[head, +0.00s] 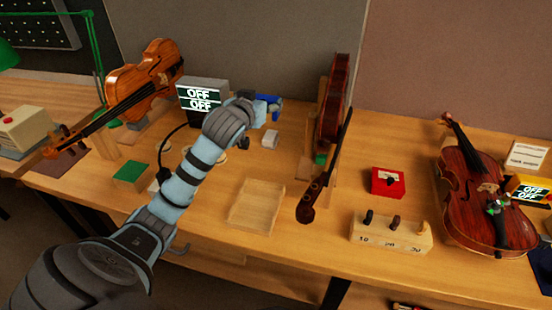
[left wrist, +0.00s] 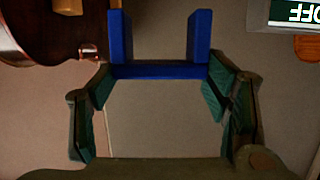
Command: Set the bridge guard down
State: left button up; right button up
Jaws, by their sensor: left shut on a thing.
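The bridge guard, a blue U-shaped piece (left wrist: 160,71), is held between the fingers of my left gripper (left wrist: 160,88), with its two prongs pointing away from the gripper. In the head view the blue guard (head: 275,104) shows at the end of my left arm, beside the gripper (head: 260,108), which is partly hidden by my own wrist. The guard appears raised above the bench, near the upright violin. My right gripper is in neither view.
A shallow light tray (head: 244,224) lies near the bench's front edge. An upright violin (head: 333,105) stands right of my gripper. A red box (head: 388,182), a peg block (head: 385,236) and another violin (head: 465,200) are further right. A violin (head: 145,80) and display (head: 203,88) are left.

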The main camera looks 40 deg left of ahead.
pick_arm(q)
jog(key=f+b, duration=0.1)
jog(key=f, duration=0.5)
jog(key=f+b, duration=0.2)
jog(key=f, duration=0.4)
jog(key=s+f+b, duration=0.1)
jog(key=f, duration=0.6)
jog(key=shift+d+b, duration=0.25)
jog(key=shift+b, duration=0.05)
jog(key=shift+r, duration=0.1)
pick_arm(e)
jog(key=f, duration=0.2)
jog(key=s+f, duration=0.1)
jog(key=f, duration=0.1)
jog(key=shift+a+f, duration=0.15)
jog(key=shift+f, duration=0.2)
pick_arm(q)
jog(key=o, duration=1)
jog(key=shift+w, duration=0.1)
jog(key=shift+c, duration=0.2)
jog(key=p+v, duration=0.2)
jog(key=v, duration=1)
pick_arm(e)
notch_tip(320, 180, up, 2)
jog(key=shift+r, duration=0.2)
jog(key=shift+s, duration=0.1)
